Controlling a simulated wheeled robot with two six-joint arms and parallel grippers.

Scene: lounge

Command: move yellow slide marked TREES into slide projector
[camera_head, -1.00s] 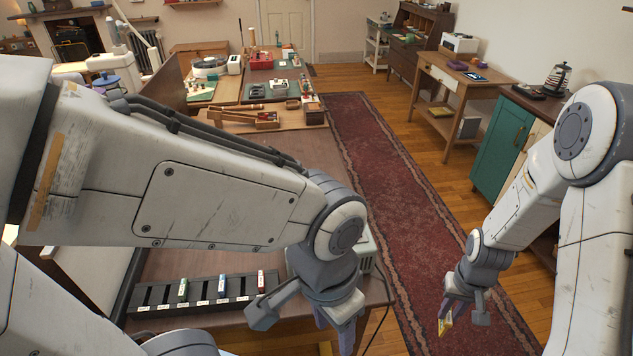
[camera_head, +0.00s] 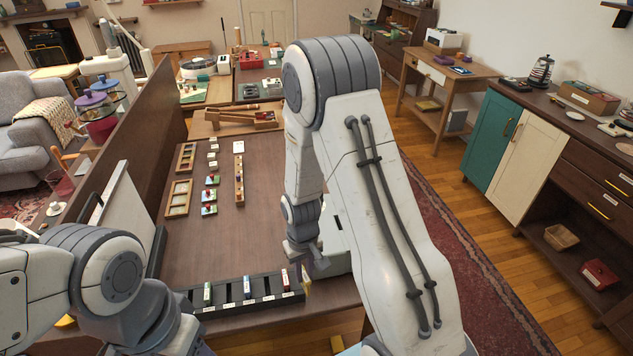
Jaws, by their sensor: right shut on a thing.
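My right gripper (camera_head: 307,262) is shut on the yellow slide (camera_head: 307,287), which shows only as a small yellow sliver below it. It hangs over the table near the right end of the black slide rack. Its lettering cannot be read. The pale box that looks like the slide projector (camera_head: 335,245) stands just right of the gripper, at the table's right edge.
The black slide rack (camera_head: 262,299) holds a green, a blue and a red slide upright. Wooden trays (camera_head: 178,197) and small slides lie farther back on the brown table (camera_head: 280,180). A tall wooden panel (camera_head: 140,150) bounds its left side. The table's middle is clear.

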